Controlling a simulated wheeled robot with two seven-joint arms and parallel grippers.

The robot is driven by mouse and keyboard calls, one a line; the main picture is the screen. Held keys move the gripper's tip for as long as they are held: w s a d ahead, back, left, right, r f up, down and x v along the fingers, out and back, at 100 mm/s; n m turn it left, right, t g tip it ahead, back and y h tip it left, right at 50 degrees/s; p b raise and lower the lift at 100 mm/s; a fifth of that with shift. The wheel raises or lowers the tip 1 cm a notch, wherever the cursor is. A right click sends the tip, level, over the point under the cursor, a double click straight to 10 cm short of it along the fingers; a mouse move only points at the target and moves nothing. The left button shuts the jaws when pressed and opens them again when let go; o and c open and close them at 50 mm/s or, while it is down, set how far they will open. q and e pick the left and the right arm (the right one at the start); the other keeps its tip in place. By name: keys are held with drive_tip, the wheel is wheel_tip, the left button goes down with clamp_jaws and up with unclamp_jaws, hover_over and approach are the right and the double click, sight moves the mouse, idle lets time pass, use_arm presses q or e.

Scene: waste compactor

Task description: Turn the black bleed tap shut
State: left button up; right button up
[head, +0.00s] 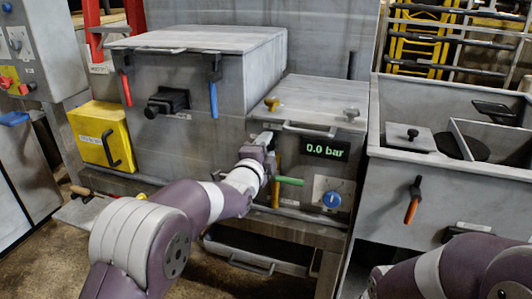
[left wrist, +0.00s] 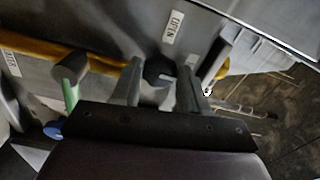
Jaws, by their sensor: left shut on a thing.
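The black bleed tap (left wrist: 158,70) shows in the left wrist view between the two fingers of my left gripper (left wrist: 160,88), beside a yellow pipe (left wrist: 105,65). A white label reading OPEN (left wrist: 173,27) is on the grey panel near it. In the head view my left gripper (head: 266,141) is at the upper left of the front of the grey unit with the display (head: 325,149), and it hides the tap. The gripper is shut on the tap. The display reads 0.0 bar. My right gripper is out of view; only part of my right arm shows at bottom right.
A green-handled lever (head: 288,180) sticks out just below my left gripper. A blue knob (head: 332,199) is to its right. A larger grey box (head: 200,75) with red and blue handles stands left. A grey bin (head: 440,190) with an orange-handled lever stands right.

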use_arm(q)
drive_tip(key=shift+f+m, duration=0.15)
drive_tip(key=shift+m, duration=0.15)
drive_tip(key=o, duration=1)
drive_tip(key=shift+s, duration=0.1)
drive_tip(key=b+v, duration=0.1)
drive_tip(key=v, duration=1.1)
drive_tip(key=shift+s+a, duration=0.15)
drive_tip(key=shift+s, duration=0.15)
